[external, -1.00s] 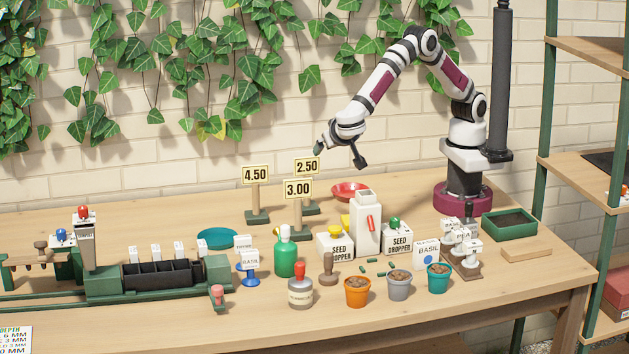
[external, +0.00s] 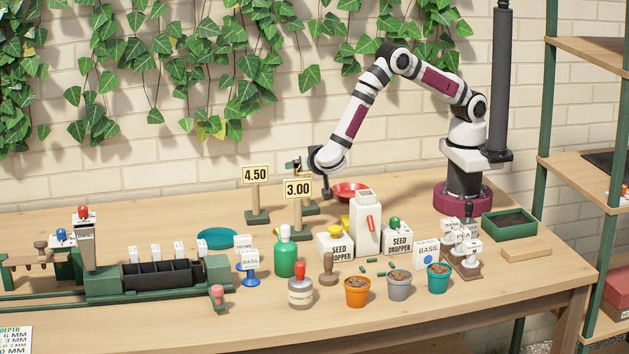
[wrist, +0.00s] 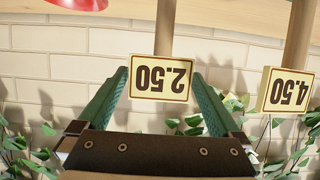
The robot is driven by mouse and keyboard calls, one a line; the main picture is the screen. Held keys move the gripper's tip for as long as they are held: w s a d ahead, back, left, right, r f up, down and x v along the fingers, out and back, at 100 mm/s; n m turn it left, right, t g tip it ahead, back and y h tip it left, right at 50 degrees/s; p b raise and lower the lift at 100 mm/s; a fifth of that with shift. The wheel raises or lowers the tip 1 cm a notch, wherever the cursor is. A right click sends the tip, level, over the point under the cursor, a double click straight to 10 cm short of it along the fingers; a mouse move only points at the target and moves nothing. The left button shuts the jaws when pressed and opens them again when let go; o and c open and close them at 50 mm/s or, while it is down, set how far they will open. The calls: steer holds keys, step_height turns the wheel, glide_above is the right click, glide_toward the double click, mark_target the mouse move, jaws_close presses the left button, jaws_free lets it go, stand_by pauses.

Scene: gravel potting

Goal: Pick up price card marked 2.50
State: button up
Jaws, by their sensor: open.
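The price card marked 2.50 (wrist: 161,77) shows upside down in the wrist view, on a wooden post. My gripper (wrist: 160,78) is open, with its green fingers on either side of the card; I cannot tell whether they touch it. In the external view my gripper (external: 294,165) is at the card's height, behind the 3.00 card (external: 298,189). The 2.50 card's face is mostly hidden there, and its green base (external: 311,209) shows behind the 3.00 post. The 4.50 card (external: 256,175) stands to the left, and it also shows in the wrist view (wrist: 289,90).
A red dish (external: 350,189) lies just right of the 2.50 stand. A white jug-like dispenser (external: 366,228), two seed droppers and a green bottle (external: 286,255) stand in front. The brick wall (external: 200,170) is behind. The table left of the 4.50 stand is fairly clear.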

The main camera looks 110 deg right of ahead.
jaws_close()
stand_by(0.5)
